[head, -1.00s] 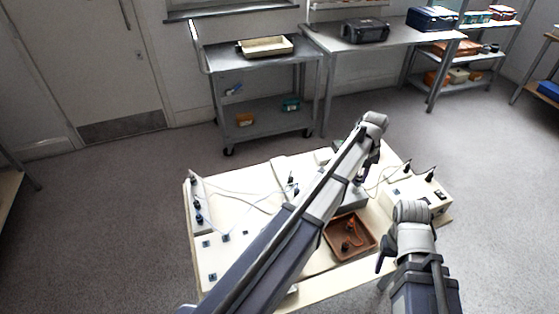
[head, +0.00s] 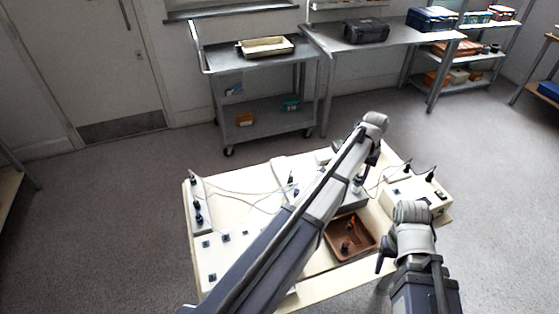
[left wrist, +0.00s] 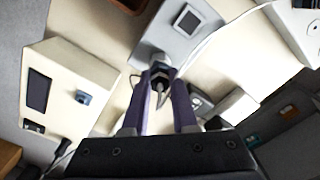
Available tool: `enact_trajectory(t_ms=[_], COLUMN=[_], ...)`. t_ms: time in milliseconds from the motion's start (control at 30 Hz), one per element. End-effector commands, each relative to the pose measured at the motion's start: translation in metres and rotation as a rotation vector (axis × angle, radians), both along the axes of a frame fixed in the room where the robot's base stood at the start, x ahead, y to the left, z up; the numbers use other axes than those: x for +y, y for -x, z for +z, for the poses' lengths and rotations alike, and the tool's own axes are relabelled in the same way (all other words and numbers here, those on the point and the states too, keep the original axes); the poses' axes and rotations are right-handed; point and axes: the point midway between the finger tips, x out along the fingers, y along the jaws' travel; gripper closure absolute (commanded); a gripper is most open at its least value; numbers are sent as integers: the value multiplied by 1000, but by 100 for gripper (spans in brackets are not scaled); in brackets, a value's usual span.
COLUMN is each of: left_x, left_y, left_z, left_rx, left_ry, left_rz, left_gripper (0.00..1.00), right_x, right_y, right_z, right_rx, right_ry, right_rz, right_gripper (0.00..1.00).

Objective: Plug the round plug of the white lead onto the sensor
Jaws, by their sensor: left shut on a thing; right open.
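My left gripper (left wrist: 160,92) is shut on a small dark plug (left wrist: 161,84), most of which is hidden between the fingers. It is at a grey box (left wrist: 180,35) with a square dark window; whether the plug touches a fitting there I cannot tell. A white lead (left wrist: 222,28) runs across the box towards the fingertips. In the head view my left gripper (head: 360,181) is over the table's far right part, partly hidden by its own arm. My right gripper (head: 384,266) is open and empty by the table's front right edge. I cannot make out the sensor clearly.
A brown tray (head: 333,250) with small parts stands in the middle right of the table. A cream box (head: 420,192) with black plugs is at the right. A pale strip (head: 190,223) with dark sockets lies at the left, with thin leads crossing the table.

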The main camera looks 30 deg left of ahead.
Motion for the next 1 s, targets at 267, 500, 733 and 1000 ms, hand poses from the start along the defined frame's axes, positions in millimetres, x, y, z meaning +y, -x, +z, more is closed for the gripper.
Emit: enact_trajectory(t_ms=[267, 500, 733, 1000], left_x=[0, 0, 0, 0], left_y=[0, 0, 0, 0], left_z=[0, 0, 0, 0], left_rx=[0, -1, -1, -1], left_ry=[0, -1, -1, -1], left_rz=[-15, -244, -362, -400], left_gripper=[100, 100, 100, 100], right_x=[0, 0, 0, 0], right_y=[0, 0, 0, 0], right_z=[0, 0, 0, 0], right_rx=[0, 0, 0, 0], right_ry=[0, 0, 0, 0], right_rz=[0, 0, 0, 0], right_gripper=[36, 36, 36, 36])
